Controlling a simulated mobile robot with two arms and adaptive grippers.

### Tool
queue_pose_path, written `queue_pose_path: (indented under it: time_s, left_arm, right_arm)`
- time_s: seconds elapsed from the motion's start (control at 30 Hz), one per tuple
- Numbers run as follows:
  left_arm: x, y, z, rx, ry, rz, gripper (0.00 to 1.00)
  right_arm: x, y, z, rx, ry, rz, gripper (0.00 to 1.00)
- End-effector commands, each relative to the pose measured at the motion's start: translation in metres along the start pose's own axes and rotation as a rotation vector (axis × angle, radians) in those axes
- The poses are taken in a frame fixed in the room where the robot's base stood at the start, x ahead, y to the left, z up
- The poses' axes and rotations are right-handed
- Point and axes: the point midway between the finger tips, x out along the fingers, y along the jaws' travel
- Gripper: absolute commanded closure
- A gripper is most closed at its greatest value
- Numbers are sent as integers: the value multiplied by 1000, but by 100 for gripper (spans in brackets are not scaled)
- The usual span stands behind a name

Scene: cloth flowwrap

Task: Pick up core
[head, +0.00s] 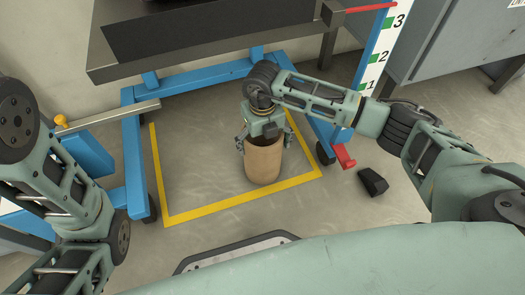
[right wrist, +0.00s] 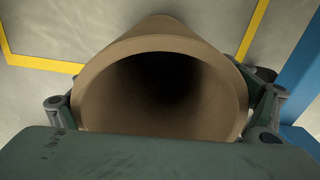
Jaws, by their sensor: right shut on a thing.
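The core is a brown, hollow cardboard tube (head: 263,163). In the head view it stands upright on the floor inside a yellow taped outline. My right gripper (head: 262,140) is over its top end, with its fingers on either side of the rim. In the right wrist view the core's open end (right wrist: 160,48) fills the middle, its inside dark, and my right gripper's fingers (right wrist: 165,112) are against its outer wall on both sides. My left arm shows at the left of the head view, but its gripper is out of the picture.
Yellow tape (head: 200,215) marks the floor around the core. A blue frame (head: 135,165) on casters stands behind and beside it, with a grey beam (head: 115,62) above. A small black object (head: 373,182) lies on the floor to the right, near a red pedal (head: 344,157).

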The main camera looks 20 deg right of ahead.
Motion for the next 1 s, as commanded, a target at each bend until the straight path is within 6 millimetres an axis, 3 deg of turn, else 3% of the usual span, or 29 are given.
queue_pose_path:
  time_s: [0.27,0.67,0.87,0.97,1.0]
  left_arm:
    - [0,0,0,0,0,0,0]
    - [5,-1,2,1,-1,0,0]
    - [22,-5,9,1,-2,0,0]
    - [38,-8,14,1,-1,-1,0]
    - [42,-10,16,0,0,-2,0]
  right_arm:
    - [0,1,0,0,-1,2,72]
    - [-8,1,1,-1,-3,2,72]
    - [-30,0,1,-1,-3,2,72]
    - [-50,0,1,-2,-4,2,72]
    - [-53,1,-6,-4,0,1,72]
